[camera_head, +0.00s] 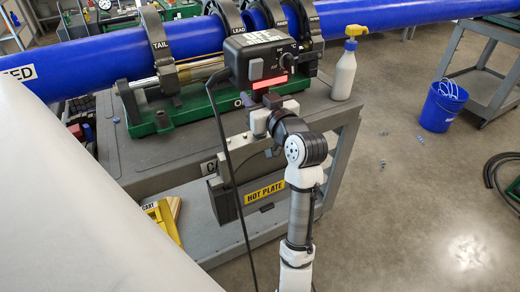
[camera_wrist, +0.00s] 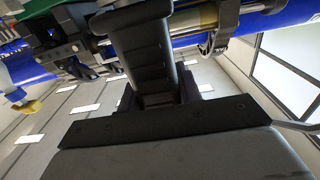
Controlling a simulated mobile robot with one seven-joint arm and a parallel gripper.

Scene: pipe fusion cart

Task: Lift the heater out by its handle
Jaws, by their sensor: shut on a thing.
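The heater's black control box (camera_head: 262,58), with a knob, a switch and a red lit strip, shows upright in front of the blue pipe in the head view. My gripper (camera_head: 268,112) is just below the box, shut on the heater's handle. In the wrist view the black handle (camera_wrist: 145,55) rises between the jaws of my gripper (camera_wrist: 160,98). The heater's plate cannot be made out. Below is the dark holder (camera_head: 225,196) with a yellow HOT PLATE label (camera_head: 264,191), at the cart's near side. My wrist partly hides the area between gripper and holder.
A black cable (camera_head: 228,165) hangs from the box past the holder. Behind are the clamp rings (camera_head: 152,45) and blue pipe (camera_head: 85,65). A spray bottle (camera_head: 345,70) stands on the grey cart (camera_head: 150,155). A blue bucket (camera_head: 442,107) is on the floor at right.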

